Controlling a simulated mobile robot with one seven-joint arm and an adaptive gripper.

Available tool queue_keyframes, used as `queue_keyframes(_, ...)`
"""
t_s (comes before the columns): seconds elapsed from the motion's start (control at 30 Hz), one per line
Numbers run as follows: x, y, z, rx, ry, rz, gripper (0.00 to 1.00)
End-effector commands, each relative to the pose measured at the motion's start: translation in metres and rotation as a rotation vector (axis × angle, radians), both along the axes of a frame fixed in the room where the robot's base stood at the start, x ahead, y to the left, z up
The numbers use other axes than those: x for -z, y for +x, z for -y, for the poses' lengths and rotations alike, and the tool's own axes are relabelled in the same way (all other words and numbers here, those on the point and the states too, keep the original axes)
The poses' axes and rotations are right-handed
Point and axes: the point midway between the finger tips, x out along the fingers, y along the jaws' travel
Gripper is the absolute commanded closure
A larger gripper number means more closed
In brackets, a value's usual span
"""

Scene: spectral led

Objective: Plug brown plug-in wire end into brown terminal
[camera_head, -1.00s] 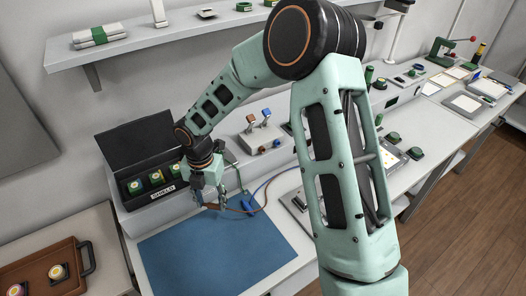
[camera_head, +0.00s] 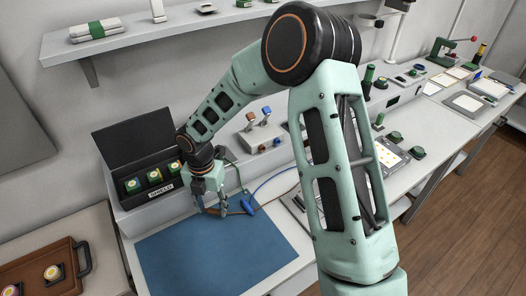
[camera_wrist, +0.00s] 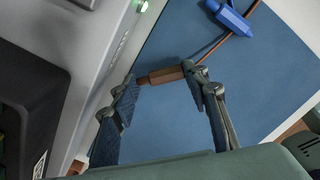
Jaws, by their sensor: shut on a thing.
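The brown plug-in wire end (camera_wrist: 160,75) lies between the fingertips of my gripper (camera_wrist: 159,79) in the wrist view, and the gripper is shut on it. Its brown wire passes behind the right fingertip and runs toward the top right. In the head view my gripper (camera_head: 212,208) is low over the back edge of the blue mat. A grey block (camera_head: 258,139) behind it carries an orange-brown-topped lever (camera_head: 251,117) and a blue-topped one. I cannot make out a brown terminal opening for certain.
A blue plug (camera_wrist: 229,18) lies close by on the blue mat (camera_head: 215,250), its blue wire curving right. An open black box (camera_head: 150,165) with several green-rimmed pieces stands left of my gripper. The front of the mat is clear.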

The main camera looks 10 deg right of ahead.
Motion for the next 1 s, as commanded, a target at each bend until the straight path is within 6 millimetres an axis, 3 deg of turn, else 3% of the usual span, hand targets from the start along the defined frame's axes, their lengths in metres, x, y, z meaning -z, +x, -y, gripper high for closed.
queue_keyframes(0.33, 0.016, 0.000, 0.000, 0.001, 0.000, 0.000, 1.00)
queue_keyframes(0.37, 0.014, 0.000, 0.000, 0.001, 0.001, 0.000, 0.56)
queue_keyframes(0.53, 0.014, 0.000, 0.000, 0.000, 0.001, 0.000, 0.38)
queue_keyframes(0.83, 0.012, 0.000, 0.000, 0.000, 0.001, 0.000, 0.38)
queue_keyframes(1.0, -0.001, 0.000, 0.000, 0.000, 0.001, 0.000, 0.38)
